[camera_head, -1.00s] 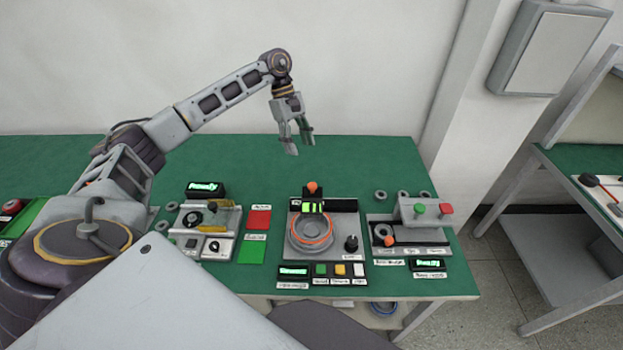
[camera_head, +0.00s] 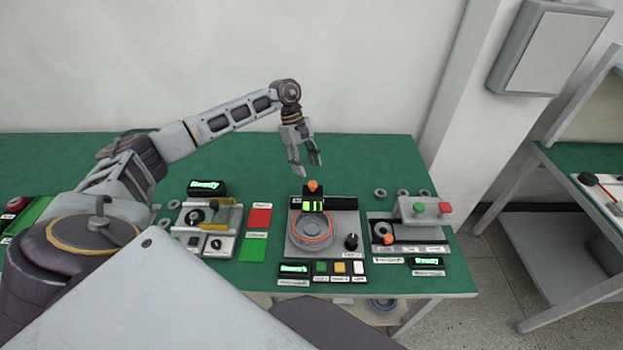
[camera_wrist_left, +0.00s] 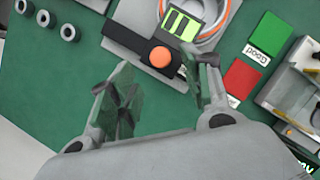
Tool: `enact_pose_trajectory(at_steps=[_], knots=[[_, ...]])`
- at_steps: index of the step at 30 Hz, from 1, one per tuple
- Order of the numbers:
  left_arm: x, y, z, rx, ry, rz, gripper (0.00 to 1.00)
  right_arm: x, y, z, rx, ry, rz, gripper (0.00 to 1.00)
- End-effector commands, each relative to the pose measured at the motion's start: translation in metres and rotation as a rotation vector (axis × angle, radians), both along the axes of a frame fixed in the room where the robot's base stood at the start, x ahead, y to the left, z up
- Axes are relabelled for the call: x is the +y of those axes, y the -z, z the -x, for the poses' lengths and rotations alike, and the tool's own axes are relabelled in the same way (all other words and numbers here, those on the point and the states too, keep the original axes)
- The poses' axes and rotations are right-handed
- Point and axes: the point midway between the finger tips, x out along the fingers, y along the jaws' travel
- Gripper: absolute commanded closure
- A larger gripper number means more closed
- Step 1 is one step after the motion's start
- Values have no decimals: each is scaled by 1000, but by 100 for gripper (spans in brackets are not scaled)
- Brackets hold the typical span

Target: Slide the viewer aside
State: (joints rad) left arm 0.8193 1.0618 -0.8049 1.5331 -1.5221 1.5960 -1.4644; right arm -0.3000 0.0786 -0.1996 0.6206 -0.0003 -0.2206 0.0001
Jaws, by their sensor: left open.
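The viewer is most likely the black slide with an orange knob (camera_head: 313,186) and a yellow-green striped window (camera_head: 313,206), at the back of the middle grey station (camera_head: 294,240). The striped window is over the back edge of the round motor part with an orange ring (camera_head: 312,232). My left gripper (camera_head: 308,170) is open and empty, just behind and above the knob, pointing down. In the left wrist view the orange knob (camera_wrist_left: 160,57) lies just beyond and between the open fingertips (camera_wrist_left: 165,75), apart from them. My right gripper is not in view.
A left station (camera_head: 208,228) with a display and the red (camera_head: 260,218) and green (camera_head: 252,249) pads stand left. A right station (camera_head: 408,232) with buttons and several grey rings (camera_head: 380,194) stand right. The green table (camera_head: 370,155) is clear behind.

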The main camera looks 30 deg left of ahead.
Motion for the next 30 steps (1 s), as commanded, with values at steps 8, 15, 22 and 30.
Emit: enact_pose_trajectory(at_steps=[8,15,22,30], knots=[[-14,33,4,3,1,0,51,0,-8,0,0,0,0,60],[-21,53,6,1,0,0,51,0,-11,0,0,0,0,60],[-23,58,6,0,0,-1,51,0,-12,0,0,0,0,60],[-23,58,6,0,0,-1,62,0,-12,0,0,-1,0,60]])
